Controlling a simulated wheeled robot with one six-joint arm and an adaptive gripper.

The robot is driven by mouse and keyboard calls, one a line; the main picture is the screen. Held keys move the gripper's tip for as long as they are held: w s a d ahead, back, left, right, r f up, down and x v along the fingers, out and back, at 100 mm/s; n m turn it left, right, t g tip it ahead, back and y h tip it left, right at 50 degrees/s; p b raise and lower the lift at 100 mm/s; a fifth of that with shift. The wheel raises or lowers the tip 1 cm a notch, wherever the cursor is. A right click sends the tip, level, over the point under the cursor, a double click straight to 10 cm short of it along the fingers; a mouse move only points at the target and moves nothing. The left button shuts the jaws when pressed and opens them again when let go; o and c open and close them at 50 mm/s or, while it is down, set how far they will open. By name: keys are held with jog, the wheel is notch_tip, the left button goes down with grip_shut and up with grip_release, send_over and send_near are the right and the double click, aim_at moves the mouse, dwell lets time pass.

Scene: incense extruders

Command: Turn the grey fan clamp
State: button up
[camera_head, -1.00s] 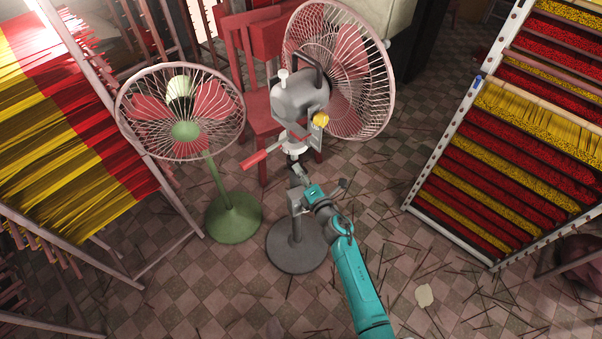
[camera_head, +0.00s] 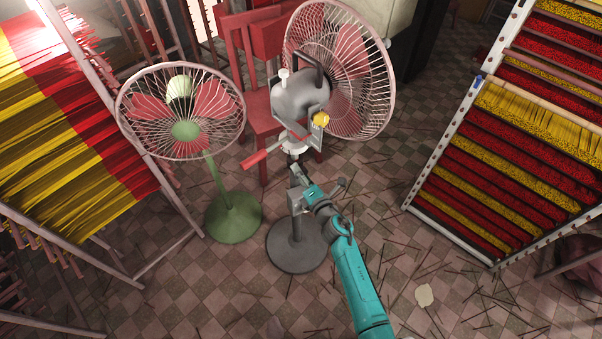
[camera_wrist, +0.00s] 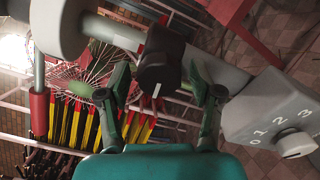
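The grey fan (camera_head: 300,97) stands on a dark round base (camera_head: 294,246), its pink wire cage facing right. In the wrist view, a black knob (camera_wrist: 160,62) with a white line, seemingly the clamp, sits ahead on the grey fan's post. My gripper (camera_wrist: 168,84) is open, with one finger on either side of the knob and visible gaps at both sides. I cannot tell how deep the knob lies between the fingertips. In the head view my gripper (camera_head: 297,174) is just below the fan's neck, and the knob is hard to make out there.
A red handle (camera_head: 254,160) sticks out left of the neck; it also shows in the wrist view (camera_wrist: 38,112). A numbered dial box (camera_wrist: 275,118) is close on the right. A green fan (camera_head: 232,218) and red chair (camera_head: 258,110) stand nearby. Incense racks flank both sides.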

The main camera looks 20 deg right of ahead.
jog(key=s+d, duration=0.2)
jog(key=s, duration=0.9)
jog(key=shift+s, duration=0.4)
jog(key=shift+s, duration=0.1)
jog(key=s+a+r+m+h, duration=0.1)
jog(key=s+r+m, duration=0.1)
jog(key=s+m, duration=0.75)
jog(key=s+a+r+m+h, duration=0.15)
jog(key=s+m, duration=0.25)
jog(key=s, duration=1.1)
jog(key=s+d+r+m+g, duration=0.1)
jog(key=s+r+m+g, duration=0.2)
jog(key=s+r+m, duration=0.8)
jog(key=s+r, duration=0.1)
jog(key=s, duration=0.4)
jog(key=shift+r+m+h, duration=0.2)
jog(key=shift+m+h, duration=0.15)
